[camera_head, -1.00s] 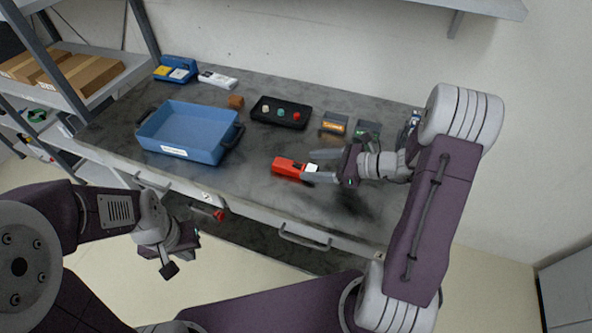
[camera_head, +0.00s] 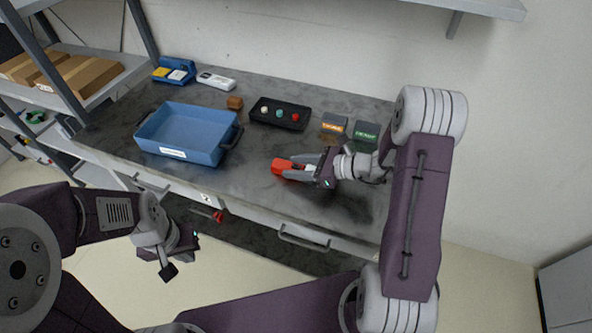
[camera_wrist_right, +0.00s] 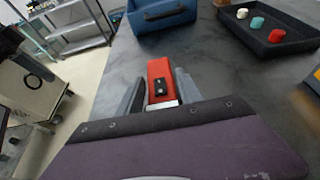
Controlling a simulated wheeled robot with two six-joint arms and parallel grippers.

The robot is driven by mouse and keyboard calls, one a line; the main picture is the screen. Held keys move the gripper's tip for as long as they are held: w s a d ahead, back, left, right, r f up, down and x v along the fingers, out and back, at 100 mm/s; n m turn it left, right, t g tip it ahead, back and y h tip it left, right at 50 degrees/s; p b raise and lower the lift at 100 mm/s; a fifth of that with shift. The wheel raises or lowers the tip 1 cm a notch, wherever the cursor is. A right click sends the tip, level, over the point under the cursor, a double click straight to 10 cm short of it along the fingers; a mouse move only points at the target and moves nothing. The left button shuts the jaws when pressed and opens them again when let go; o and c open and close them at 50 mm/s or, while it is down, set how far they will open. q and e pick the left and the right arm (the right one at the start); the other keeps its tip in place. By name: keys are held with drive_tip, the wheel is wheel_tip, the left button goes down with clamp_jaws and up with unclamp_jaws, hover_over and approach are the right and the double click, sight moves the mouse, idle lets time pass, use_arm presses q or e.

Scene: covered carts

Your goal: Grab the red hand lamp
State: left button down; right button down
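The red hand lamp (camera_head: 283,167) lies on the grey worktop, with its pale end toward my right gripper. My right gripper (camera_head: 308,166) is open, low over the worktop, with one finger on each side of the lamp's near part. In the right wrist view the lamp (camera_wrist_right: 160,79) lies between the two fingers (camera_wrist_right: 158,92); whether they touch it is hard to tell. My left gripper (camera_head: 170,268) hangs in front of the worktop, away from the lamp; its finger opening is not clear.
A blue tray (camera_head: 208,151) stands left of the lamp. Behind are a black tray (camera_head: 266,121) with coloured knobs, a brown block (camera_head: 235,103), and two labelled boxes (camera_head: 334,122) (camera_head: 366,131). A blue holder (camera_head: 175,65) and white device (camera_head: 216,81) sit at the back left.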

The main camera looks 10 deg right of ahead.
sight(296, 166)
drive_tip(key=shift+r, duration=0.55)
wheel_tip(296, 166, up, 3)
drive_tip(key=shift+r+p, duration=0.1)
drive_tip(key=shift+p, duration=0.3)
drive_tip(key=s+d+r+p, duration=0.1)
drive_tip(key=s+d+r, duration=0.5)
drive_tip(key=s, duration=0.3)
drive_tip(key=shift+d+r, duration=0.35)
drive_tip(key=shift+d, duration=0.4)
